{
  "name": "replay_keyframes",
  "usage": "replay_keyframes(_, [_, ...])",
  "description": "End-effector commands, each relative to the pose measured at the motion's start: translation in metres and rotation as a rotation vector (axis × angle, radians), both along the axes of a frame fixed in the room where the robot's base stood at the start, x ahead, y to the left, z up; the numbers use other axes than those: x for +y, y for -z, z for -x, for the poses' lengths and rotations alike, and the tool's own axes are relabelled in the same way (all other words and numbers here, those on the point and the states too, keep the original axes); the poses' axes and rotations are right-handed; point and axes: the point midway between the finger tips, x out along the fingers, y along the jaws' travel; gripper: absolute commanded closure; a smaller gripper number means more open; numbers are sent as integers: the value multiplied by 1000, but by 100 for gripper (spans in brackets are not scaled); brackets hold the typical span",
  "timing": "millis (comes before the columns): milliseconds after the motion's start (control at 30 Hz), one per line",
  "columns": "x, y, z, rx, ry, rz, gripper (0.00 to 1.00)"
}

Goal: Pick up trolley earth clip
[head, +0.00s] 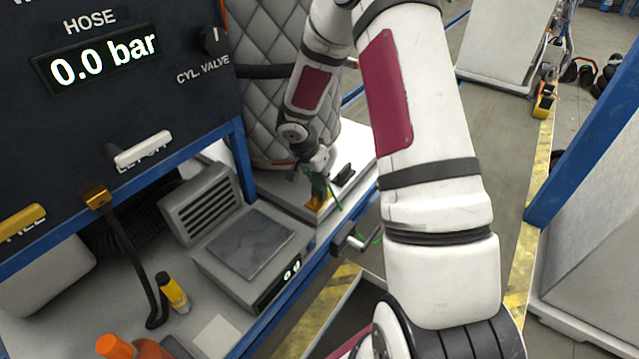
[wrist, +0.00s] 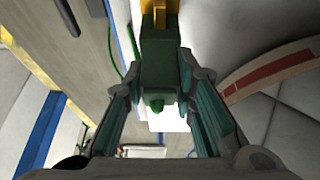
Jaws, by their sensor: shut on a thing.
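The trolley earth clip (head: 318,187) has a green body and a yellow end. It is at the front edge of the white platform, below the quilted cylinder. In the wrist view the clip (wrist: 158,65) sits between the two fingers, its yellow part at the top edge. My gripper (head: 316,172) is shut on its green body; it also shows in the wrist view (wrist: 160,75). A thin green cable (wrist: 113,50) runs beside the clip. I cannot tell whether the yellow end touches the platform.
The grey quilted cylinder (head: 260,60) stands close behind my gripper. A scale (head: 250,245) is on the bench at the left. A dark panel (head: 110,110) reading 0.0 bar rises at the left. A blue rail (head: 290,290) edges the bench. Open floor (head: 480,110) lies right of my arm.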

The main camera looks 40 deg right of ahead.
Motion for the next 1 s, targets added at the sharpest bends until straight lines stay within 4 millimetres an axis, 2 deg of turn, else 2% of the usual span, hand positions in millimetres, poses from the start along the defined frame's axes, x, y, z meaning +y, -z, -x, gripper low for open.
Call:
replay_keyframes(267, [0, -7, -1, -2, 1, 1, 100])
replay_keyframes(533, [0, -37, -1, -4, 2, 2, 100])
replay_keyframes(1000, [22, -43, 96, 0, -2, 2, 100])
